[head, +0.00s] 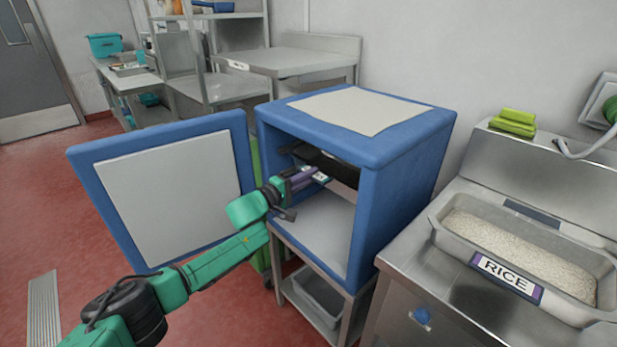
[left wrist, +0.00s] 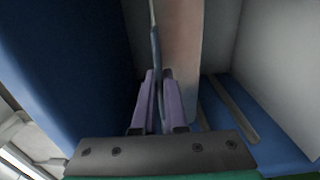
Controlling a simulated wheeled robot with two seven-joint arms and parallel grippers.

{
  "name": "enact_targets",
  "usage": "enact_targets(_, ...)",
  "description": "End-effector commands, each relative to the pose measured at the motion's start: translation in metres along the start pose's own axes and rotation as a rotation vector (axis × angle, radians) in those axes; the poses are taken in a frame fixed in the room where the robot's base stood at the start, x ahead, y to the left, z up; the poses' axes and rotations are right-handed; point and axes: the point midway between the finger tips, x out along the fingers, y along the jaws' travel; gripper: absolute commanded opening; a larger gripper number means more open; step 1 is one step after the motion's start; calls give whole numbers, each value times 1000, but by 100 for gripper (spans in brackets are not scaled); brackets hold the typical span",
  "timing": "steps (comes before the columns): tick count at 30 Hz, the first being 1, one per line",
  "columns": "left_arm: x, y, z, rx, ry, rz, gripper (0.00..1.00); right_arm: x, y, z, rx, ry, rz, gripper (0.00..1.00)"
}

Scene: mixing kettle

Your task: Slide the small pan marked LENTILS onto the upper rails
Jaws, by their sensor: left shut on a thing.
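The small pan (head: 345,173) is inside the upper part of an open blue cabinet (head: 400,190). Its front wall is grey and its inside looks dark. A small pale label shows at the fingers, too small to read. My left gripper (head: 309,178) reaches in through the cabinet's open front and is shut on the pan's near rim. In the left wrist view the two purple fingers (left wrist: 159,100) pinch a thin rim, with the pan's wall (left wrist: 181,50) beside them. I cannot tell whether the pan rests on the rails. My right gripper is not in view.
The cabinet door (head: 165,190) stands wide open to the left. A pan labelled RICE (head: 455,232) sits on the steel counter (head: 400,262) at right, with green sponges (head: 514,121) behind. The cabinet's lower space (head: 325,225) is empty. A bin (head: 318,297) sits below.

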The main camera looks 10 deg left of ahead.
Motion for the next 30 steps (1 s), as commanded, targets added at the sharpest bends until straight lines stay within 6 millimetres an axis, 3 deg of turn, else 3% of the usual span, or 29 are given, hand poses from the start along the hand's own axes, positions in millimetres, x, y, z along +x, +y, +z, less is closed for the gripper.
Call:
enact_targets(12,1,0,1,0,-2,2,0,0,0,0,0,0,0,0)
enact_targets(13,1,0,1,0,-2,2,21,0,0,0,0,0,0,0)
enact_targets(15,1,0,1,0,-1,1,45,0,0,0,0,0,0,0)
enact_targets(22,1,0,0,0,-1,0,45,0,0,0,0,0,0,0)
enact_targets(24,0,-3,0,0,1,-5,72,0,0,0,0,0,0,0)
enact_targets(30,0,-2,0,0,1,-3,75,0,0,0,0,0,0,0)
